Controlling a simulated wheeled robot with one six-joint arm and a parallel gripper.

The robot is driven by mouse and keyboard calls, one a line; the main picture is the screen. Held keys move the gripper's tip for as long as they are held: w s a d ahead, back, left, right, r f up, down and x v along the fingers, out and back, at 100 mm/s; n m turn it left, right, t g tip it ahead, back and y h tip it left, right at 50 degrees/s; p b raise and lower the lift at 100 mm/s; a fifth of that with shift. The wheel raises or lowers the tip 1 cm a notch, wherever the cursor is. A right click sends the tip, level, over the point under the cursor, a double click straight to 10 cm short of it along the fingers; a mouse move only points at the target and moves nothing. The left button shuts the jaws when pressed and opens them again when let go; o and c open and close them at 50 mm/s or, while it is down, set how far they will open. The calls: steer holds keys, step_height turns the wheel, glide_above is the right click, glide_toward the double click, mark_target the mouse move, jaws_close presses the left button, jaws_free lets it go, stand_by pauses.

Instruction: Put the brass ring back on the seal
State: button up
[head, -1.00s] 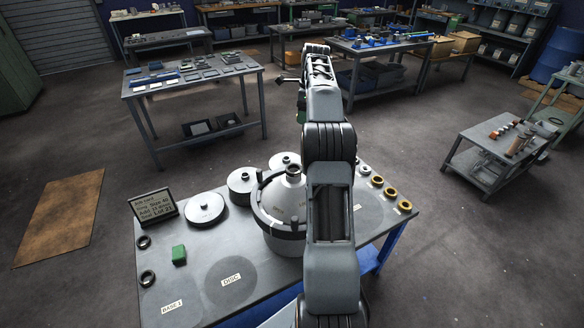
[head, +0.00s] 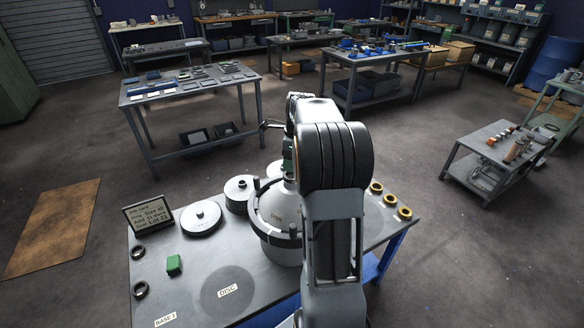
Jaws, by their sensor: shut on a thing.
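Several brass rings with dark centres lie in a row at the right end of the bench; the nearest is this brass ring (head: 405,213), with another brass ring (head: 376,187) farther back. A grey cone-topped bowl (head: 275,211) with a dark clamp band stands mid-bench. My gripper (head: 289,176) is at the top of the bowl, mostly hidden by my arm. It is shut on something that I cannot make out. The bowl's neck is covered. I cannot tell which part is the seal.
On the bench (head: 190,285) are a job card (head: 149,213), a pale disc (head: 201,219), a drum-like part (head: 239,190), a green block (head: 174,265) and black rings (head: 140,289) at left. The marked DISC spot (head: 229,288) is bare. My arm hides part of the right side.

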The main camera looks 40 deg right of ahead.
steer(key=shift+s+a+f, duration=0.1)
steer(key=shift+f, duration=1.55)
steer(key=shift+f, duration=0.1)
steer(key=o, duration=1)
steer(key=r, duration=0.7)
steer(key=s+d+r, duration=0.1)
steer(key=r, duration=0.3)
steer(key=shift+r, duration=0.2)
steer(key=shift+s+a+r+n, duration=0.1)
steer(key=shift+a+r+n, duration=0.2)
steer(key=shift+a+n, duration=0.25)
steer(key=shift+s+a+r+n, duration=0.1)
steer(key=shift+a+r+n, duration=0.2)
steer(key=shift+a+n, duration=0.25)
steer(key=s+a+n+t+h, duration=0.1)
steer(key=s+a+n, duration=0.3)
steer(key=a+n, duration=0.35)
steer(key=s+a+n+t, duration=0.1)
steer(key=s+a+n, duration=0.3)
steer(key=a+n, duration=0.3)
steer(key=s+a+f+n+t, duration=0.1)
steer(key=s+a+f+n, duration=0.5)
steer(key=n, duration=0.5)
steer(key=shift+s+a+f, duration=0.35)
steer(key=shift+s+a, duration=0.45)
steer(key=shift+s, duration=0.4)
